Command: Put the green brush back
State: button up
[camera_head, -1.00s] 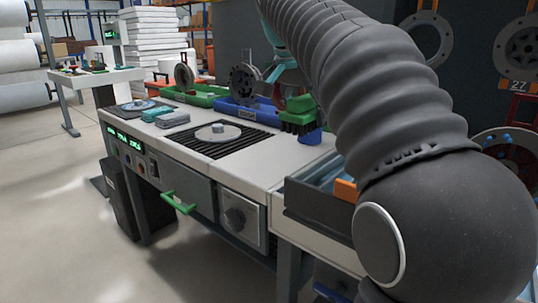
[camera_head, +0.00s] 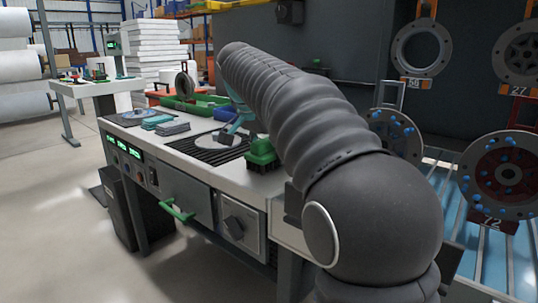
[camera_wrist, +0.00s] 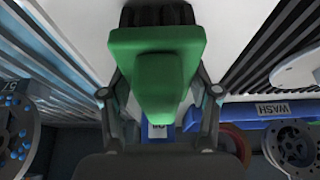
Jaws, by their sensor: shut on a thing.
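The green brush (camera_head: 262,152) has a green back and dark bristles pointing down. In the head view it is over the right part of the white bench top (camera_head: 283,184), just right of the black slatted grate (camera_head: 207,150). I cannot tell whether the bristles touch the bench. In the wrist view the brush (camera_wrist: 157,58) fills the top middle, with its bristles at the upper edge. My gripper (camera_wrist: 160,92) is shut on it, one dark finger on each side. In the head view my arm hides most of the gripper and the bench behind it.
A grey round disc (camera_head: 219,139) lies on the grate. A blue bin labelled WASH (camera_wrist: 272,110) shows in the wrist view. Discs with blue pegs (camera_head: 497,173) hang at the right.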

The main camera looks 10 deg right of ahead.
jog(key=shift+f, duration=0.1)
jog(key=o, duration=1)
jog(key=p+v, duration=0.3)
jog(key=v, duration=0.9)
